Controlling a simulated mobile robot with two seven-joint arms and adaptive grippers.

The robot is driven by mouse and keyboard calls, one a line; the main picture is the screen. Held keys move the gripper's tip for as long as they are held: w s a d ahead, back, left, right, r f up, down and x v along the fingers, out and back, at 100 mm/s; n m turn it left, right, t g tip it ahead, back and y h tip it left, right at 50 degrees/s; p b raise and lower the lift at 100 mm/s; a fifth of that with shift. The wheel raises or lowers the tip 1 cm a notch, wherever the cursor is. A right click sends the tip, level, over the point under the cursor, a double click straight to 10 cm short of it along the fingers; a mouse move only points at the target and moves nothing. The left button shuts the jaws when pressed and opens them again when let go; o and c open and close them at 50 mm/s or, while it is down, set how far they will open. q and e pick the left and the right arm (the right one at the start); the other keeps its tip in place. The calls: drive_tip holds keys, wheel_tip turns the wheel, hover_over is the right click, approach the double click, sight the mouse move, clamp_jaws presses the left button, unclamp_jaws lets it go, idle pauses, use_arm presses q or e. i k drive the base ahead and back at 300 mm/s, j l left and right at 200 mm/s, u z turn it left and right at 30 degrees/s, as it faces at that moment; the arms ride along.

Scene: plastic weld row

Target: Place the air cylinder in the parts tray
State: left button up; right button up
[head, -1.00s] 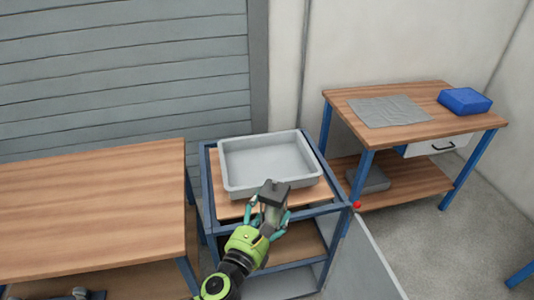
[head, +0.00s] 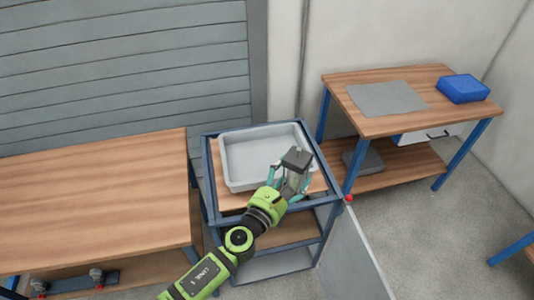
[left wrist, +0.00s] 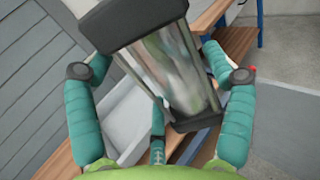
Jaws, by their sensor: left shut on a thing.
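The air cylinder (head: 296,172) is a silvery barrel with dark grey end blocks. My left gripper (head: 290,182) is shut on it and holds it over the right front part of the parts tray. In the left wrist view the cylinder (left wrist: 178,75) sits tilted between the teal fingers (left wrist: 158,98). The parts tray (head: 238,184) is a light grey, shallow open tray on the blue-framed cart, and the part of its floor that shows is empty. In the left wrist view the tray (left wrist: 122,122) is partly hidden behind the cylinder and fingers. My right gripper is not in view.
The blue-framed cart (head: 212,207) stands between a wooden bench (head: 90,200) at left and a wooden table (head: 430,110) at right. That table holds a grey cloth (head: 387,97) and a blue box (head: 463,88). A grey panel (head: 362,260) stands at the cart's right front.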

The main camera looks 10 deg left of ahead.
sight(268, 148)
drive_tip(key=i, duration=0.85)
